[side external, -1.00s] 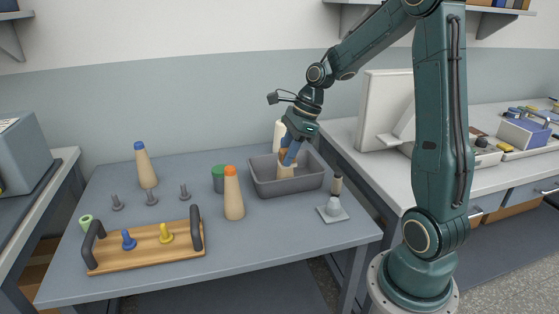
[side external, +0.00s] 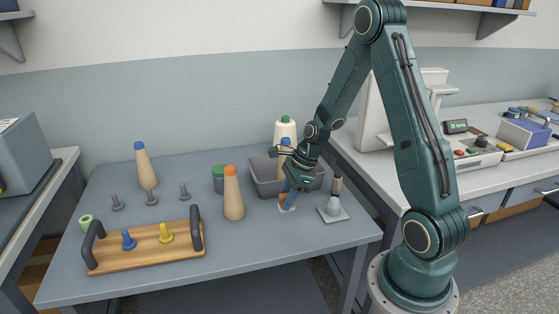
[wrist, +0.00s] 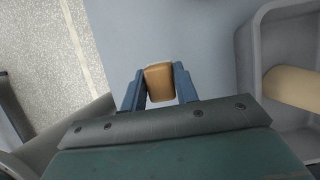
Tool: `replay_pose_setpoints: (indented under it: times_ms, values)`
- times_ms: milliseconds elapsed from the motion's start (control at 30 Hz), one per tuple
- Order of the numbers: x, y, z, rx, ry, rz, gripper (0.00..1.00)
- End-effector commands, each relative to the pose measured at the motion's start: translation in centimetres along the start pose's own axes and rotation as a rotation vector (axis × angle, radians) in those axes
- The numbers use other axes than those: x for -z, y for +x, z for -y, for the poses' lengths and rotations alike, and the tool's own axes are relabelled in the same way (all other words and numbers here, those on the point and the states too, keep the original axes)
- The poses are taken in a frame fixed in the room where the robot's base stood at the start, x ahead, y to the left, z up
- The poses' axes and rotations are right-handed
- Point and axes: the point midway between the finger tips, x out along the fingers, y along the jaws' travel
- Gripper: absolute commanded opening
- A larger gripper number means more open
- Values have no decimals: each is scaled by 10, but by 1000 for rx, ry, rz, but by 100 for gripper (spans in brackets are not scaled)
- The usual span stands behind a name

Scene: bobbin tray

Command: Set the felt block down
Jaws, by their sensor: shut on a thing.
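The felt block (wrist: 159,82) is a small tan block with a paler edge. My gripper (wrist: 158,88) is shut on it, with one blue finger on each side in the wrist view. In the side external view my gripper (side external: 290,190) points down just in front of the grey bin, low over the blue-grey table. The block (side external: 287,207) shows at the fingertips there, at or very near the table top. I cannot tell whether it touches.
The grey bin (side external: 267,186) holds a blue-topped tan cone (side external: 281,178). A grey stand (side external: 332,211) is close on the right. An orange-topped cone (side external: 233,198) and a green-lidded jar (side external: 218,180) are left. A wooden tray (side external: 150,249) lies farther left. Bare table lies in front.

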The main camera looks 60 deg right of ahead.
Motion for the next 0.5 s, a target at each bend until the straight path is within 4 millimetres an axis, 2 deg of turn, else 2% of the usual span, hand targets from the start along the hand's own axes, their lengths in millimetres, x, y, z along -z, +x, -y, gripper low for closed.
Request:
replay_pose_setpoints:
  times_ms: [200,500]
  values:
    - [7,16,0,-1,0,0,8]
    - [8,20,0,0,1,0,8]
